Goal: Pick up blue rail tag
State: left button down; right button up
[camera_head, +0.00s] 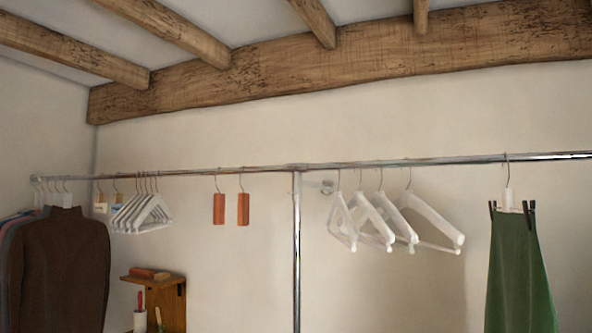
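Small tags hang from the rail (220,171) at the left, beside the grey hangers. One is pale tan (100,205). The one to its right shows a bluish part (113,208) and is partly hidden by the grey hangers; it is too small to tell for certain that it is the blue rail tag. Neither of my grippers is in view.
Dark garments (60,262) hang at the far left. Grey hangers (142,213), two orange-red blocks (219,209), white hangers (385,222) and a green garment (517,280) hang along the rail. A vertical post (297,255) supports it. A wooden shelf (165,298) stands below.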

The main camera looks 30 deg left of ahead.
aim_at(117, 205)
jog(key=u, duration=2.1)
jog(key=i, duration=0.2)
